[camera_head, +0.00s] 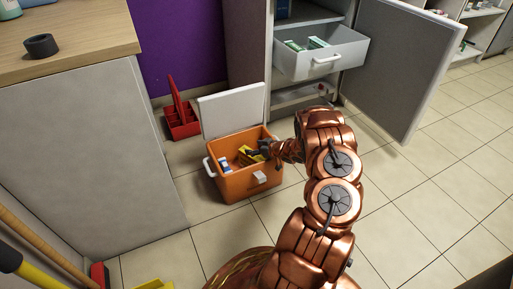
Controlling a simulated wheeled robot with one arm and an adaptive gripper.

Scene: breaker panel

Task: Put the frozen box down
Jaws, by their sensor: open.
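An orange cooler (240,184) stands on the floor with its white lid (232,110) raised at the back. Inside it are a yellow box with dark parts (246,157) and a blue and white item (225,166). I cannot tell for sure which of these is the frozen box. My gripper (263,149) is at the right part of the cooler's opening, close beside the yellow box. It is open, but its fingers are small and partly hidden, and I cannot tell whether they touch the box.
A grey drawer (333,60) with green and white boxes is pulled out behind, and a grey cabinet door (398,62) stands open. A wooden-topped counter (85,45) blocks the left. Tiled floor is clear on the right.

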